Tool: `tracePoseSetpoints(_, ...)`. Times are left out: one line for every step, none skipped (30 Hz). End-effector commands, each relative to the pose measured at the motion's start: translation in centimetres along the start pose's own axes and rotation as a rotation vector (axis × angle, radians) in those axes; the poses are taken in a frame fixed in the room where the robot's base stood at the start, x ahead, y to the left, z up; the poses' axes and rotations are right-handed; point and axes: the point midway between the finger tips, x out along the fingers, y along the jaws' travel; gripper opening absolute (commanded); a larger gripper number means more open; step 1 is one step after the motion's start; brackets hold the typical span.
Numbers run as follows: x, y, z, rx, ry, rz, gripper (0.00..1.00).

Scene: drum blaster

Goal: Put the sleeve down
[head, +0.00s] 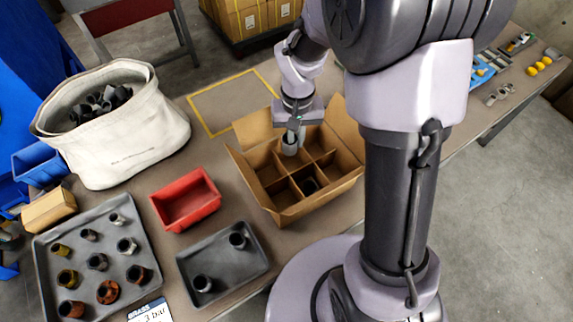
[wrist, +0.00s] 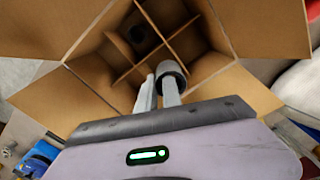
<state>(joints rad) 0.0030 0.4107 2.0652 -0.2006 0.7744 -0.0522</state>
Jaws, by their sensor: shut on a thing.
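My gripper (head: 293,130) is shut on a grey sleeve (head: 290,147) over the open cardboard box (head: 290,213). In the wrist view the sleeve (wrist: 171,70) shows a dark rim at the fingertips (wrist: 158,95). The box has dividers making several compartments. The sleeve is at the far left part of the box in the head view; I cannot tell whether it touches the bottom or a divider. One compartment near the front right holds a dark sleeve (head: 309,185), also seen in the wrist view (wrist: 138,35). The other compartments in sight look empty.
Left of the box are an empty red bin (head: 186,200), a grey tray (head: 240,282) with two sleeves, and a larger tray (head: 50,262) with several fittings. A white bag (head: 125,145) of dark parts stands behind. The box flaps stand open around it.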

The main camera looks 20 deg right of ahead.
Motion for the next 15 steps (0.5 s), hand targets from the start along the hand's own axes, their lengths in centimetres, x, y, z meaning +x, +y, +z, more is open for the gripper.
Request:
tracePoseSetpoints(-1.0, 0.0, -0.1, 0.048, 0.002, 0.0, 0.0)
tracePoseSetpoints(-1.3, 0.1, -0.2, 0.082, 0.002, 0.0, 0.0)
tracePoseSetpoints(-1.8, 0.1, -0.3, 0.129, 0.002, 0.0, 0.0)
tracePoseSetpoints(-2.1, 0.1, -0.4, 0.165, 0.002, 0.0, 0.0)
tracePoseSetpoints(-2.5, 0.1, -0.5, 0.203, 0.003, 0.0, 0.0)
tracePoseSetpoints(-3.0, 0.2, -0.6, 0.254, 0.003, 0.0, 0.0)
tracePoseSetpoints(-3.4, 0.2, -0.7, 0.293, 0.003, 0.0, 0.0)
tracePoseSetpoints(-3.8, 0.2, -0.7, 0.332, 0.002, 0.0, 0.0)
tracePoseSetpoints(-4.2, 0.2, -0.8, 0.384, 0.003, 0.0, 0.0)
tracePoseSetpoints(-4.6, 0.3, -0.9, 0.422, 0.003, 0.0, 0.0)
tracePoseSetpoints(-5.0, 0.3, -1.0, 0.46, 0.003, 0.0, 0.0)
tracePoseSetpoints(-5.4, 0.3, -1.1, 0.51, 0.003, 0.0, 0.0)
tracePoseSetpoints(-5.8, 0.3, -1.1, 0.546, 0.003, -0.001, 0.0)
tracePoseSetpoints(-6.1, 0.3, -1.2, 0.582, 0.003, -0.001, 0.0)
tracePoseSetpoints(-6.5, 0.4, -1.2, 0.628, 0.002, -0.001, 0.0)
